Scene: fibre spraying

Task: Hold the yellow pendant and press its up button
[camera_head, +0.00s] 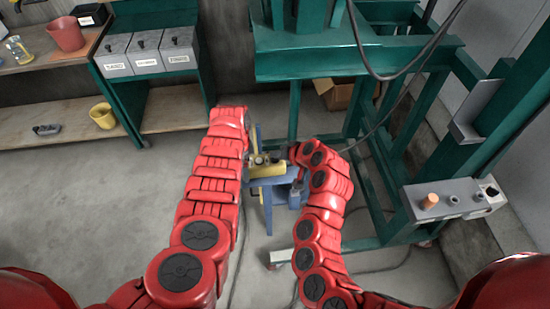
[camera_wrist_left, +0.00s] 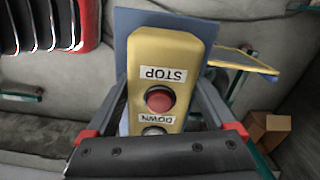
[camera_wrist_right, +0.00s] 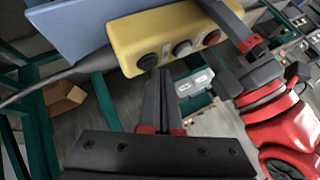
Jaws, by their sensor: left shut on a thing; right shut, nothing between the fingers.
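The yellow pendant (camera_head: 268,171) is between my two arms in the head view. My left gripper (camera_wrist_left: 165,84) is shut on it, a finger along each side. The left wrist view shows its red STOP button (camera_wrist_left: 160,99) and part of the DOWN button (camera_wrist_left: 154,130), with labels upside down. In the right wrist view the pendant (camera_wrist_right: 128,43) shows a black button (camera_wrist_right: 148,62), a grey one (camera_wrist_right: 182,48) and a red one (camera_wrist_right: 211,38). My right gripper (camera_wrist_right: 160,74) is shut and empty, its tips at the black button. I cannot tell whether they touch.
A blue panel (camera_wrist_right: 75,25) is behind the pendant. A green frame (camera_head: 330,62) with hanging cables stands close beyond my arms. A grey control box (camera_head: 455,199) is on the right. A workbench with a red bucket (camera_head: 66,33) is on the left. Open floor lies at the left.

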